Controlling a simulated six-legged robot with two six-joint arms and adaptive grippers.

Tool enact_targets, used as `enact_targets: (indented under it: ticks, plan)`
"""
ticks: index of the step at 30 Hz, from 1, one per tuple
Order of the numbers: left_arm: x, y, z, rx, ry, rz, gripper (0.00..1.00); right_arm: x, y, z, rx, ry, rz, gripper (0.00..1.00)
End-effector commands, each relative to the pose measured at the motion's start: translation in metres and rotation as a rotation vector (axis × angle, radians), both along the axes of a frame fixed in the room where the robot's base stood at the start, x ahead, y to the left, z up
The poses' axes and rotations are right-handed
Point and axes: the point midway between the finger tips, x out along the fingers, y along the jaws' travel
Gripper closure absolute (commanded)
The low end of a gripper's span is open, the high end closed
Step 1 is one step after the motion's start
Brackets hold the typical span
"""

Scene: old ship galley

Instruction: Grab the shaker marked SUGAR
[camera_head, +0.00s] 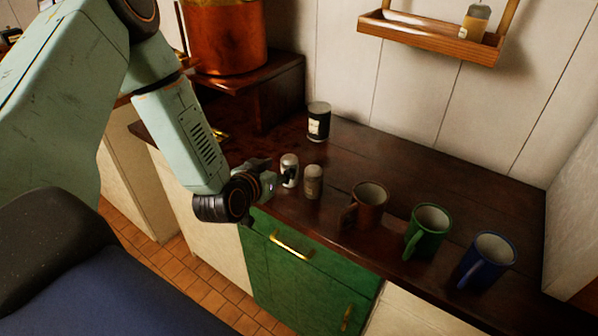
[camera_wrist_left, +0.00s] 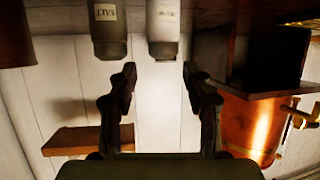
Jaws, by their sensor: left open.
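Two small shakers stand side by side near the front of the dark wooden counter. The pale one (camera_head: 289,171) is nearest my left gripper (camera_head: 270,182), and the grey-brown one (camera_head: 313,182) is just right of it. In the upside-down left wrist view, the pale shaker (camera_wrist_left: 163,25) lines up with the gap between the open, empty fingers (camera_wrist_left: 158,75). The grey-brown shaker (camera_wrist_left: 108,30) is to its left, with a label that seems to read SALT upside down. The pale shaker's label is too unclear to read. My right gripper is out of view.
A brown mug (camera_head: 370,203), a green mug (camera_head: 428,231) and a blue mug (camera_head: 487,260) stand to the right. A dark jar (camera_head: 318,122) stands behind the shakers. A copper pot (camera_head: 228,38) sits at the back left. A wooden shelf (camera_head: 425,38) hangs on the wall.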

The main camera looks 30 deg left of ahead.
Motion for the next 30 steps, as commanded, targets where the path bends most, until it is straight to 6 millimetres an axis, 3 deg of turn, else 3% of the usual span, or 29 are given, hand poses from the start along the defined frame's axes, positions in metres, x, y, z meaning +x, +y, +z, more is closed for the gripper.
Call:
enact_targets:
  ticks: [19,30]
  plan:
    - [0.066,0.011,-0.021,0.005,0.004,0.001,0.5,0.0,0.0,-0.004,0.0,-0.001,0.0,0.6]
    - [0.072,0.01,-0.023,0.003,0.003,0.001,0.52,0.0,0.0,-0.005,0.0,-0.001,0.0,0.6]
